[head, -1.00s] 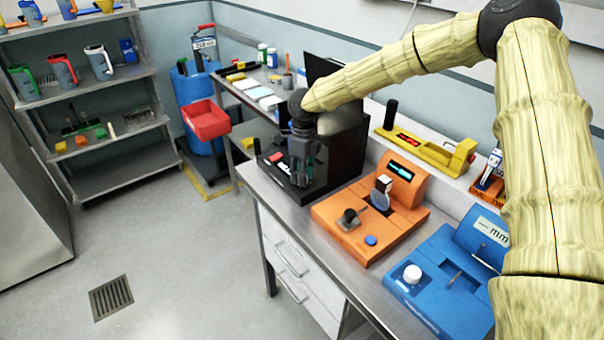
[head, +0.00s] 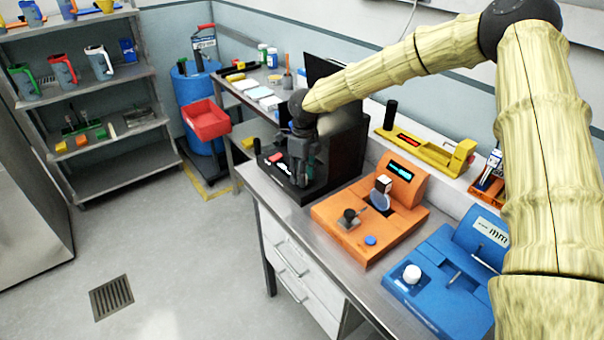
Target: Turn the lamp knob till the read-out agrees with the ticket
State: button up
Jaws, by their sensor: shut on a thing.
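My gripper (head: 300,180) points down over the front of a black instrument (head: 340,150) at the back end of the steel bench. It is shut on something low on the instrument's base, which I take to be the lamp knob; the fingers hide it. Beside the fingers, a small lit read-out (head: 284,168) shows on the base, too small to read. A red part (head: 275,158) lies just behind it. I cannot make out a ticket with readable writing.
An orange instrument (head: 350,235) and a blue one (head: 430,290) stand nearer on the bench (head: 290,215). A yellow device (head: 425,150) is on the ledge behind. A red bin (head: 206,120) and shelves (head: 110,160) stand left. The floor between is clear.

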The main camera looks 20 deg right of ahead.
jog(key=shift+w+r+m, duration=0.2)
jog(key=shift+r+m, duration=0.05)
jog(key=shift+m, duration=0.55)
dwell(1.4)
jog(key=o, duration=1)
jog(key=shift+d, duration=0.1)
jog(key=shift+s+f, duration=0.1)
jog(key=shift+f, duration=0.05)
jog(key=r, duration=1.2)
jog(key=shift+w+d, duration=0.2)
jog(key=shift+d, duration=0.1)
